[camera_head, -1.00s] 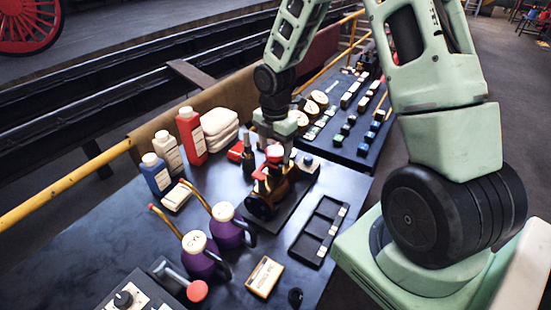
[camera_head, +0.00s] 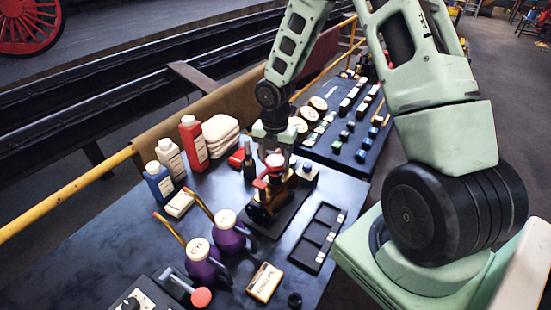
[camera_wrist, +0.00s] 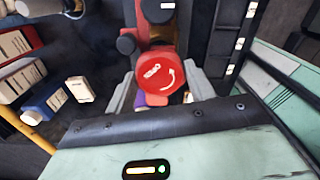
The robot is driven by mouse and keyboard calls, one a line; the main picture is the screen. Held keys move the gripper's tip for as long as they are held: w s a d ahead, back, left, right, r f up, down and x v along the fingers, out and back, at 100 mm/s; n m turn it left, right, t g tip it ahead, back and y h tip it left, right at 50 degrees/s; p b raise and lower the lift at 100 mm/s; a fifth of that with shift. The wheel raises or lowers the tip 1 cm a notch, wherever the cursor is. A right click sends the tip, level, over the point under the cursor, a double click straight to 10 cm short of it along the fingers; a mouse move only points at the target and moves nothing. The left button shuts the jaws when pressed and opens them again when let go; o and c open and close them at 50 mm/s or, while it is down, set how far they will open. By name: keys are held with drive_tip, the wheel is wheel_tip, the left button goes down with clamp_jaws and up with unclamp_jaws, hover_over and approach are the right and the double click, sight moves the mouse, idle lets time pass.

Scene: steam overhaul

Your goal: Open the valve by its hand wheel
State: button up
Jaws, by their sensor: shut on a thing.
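The red hand wheel (camera_wrist: 162,72) has a white word, apparently OPEN, and a curved arrow on its face. It sits on the valve (camera_head: 266,206), a brass and dark body on a dark base plate on the bench. My gripper (camera_wrist: 160,82) is over the wheel, with one grey finger on each side of it, shut on it. In the head view my gripper (camera_head: 275,150) reaches down to the valve from above. The fingertip contacts are partly hidden, and the wheel's stem is hidden beneath it.
Purple oil jugs (camera_head: 201,252) stand at the front left of the valve. Red (camera_head: 193,140), white and blue bottles stand at the back left. A black divided tray (camera_head: 318,238) lies to the right, and a small labelled box (camera_head: 264,282) lies in front.

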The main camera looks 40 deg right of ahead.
drive_tip(key=shift+n, duration=0.7)
drive_tip(key=shift+r+n+p, duration=0.2)
drive_tip(key=shift+n+p, duration=0.7)
drive_tip(key=shift+p, duration=0.35)
drive_tip(key=n+p, duration=0.2)
drive_tip(key=shift+n, duration=0.4)
drive_tip(key=shift+f+n+p, duration=0.2)
drive_tip(key=shift+n+p, duration=0.25)
drive_tip(key=shift+n, duration=0.05)
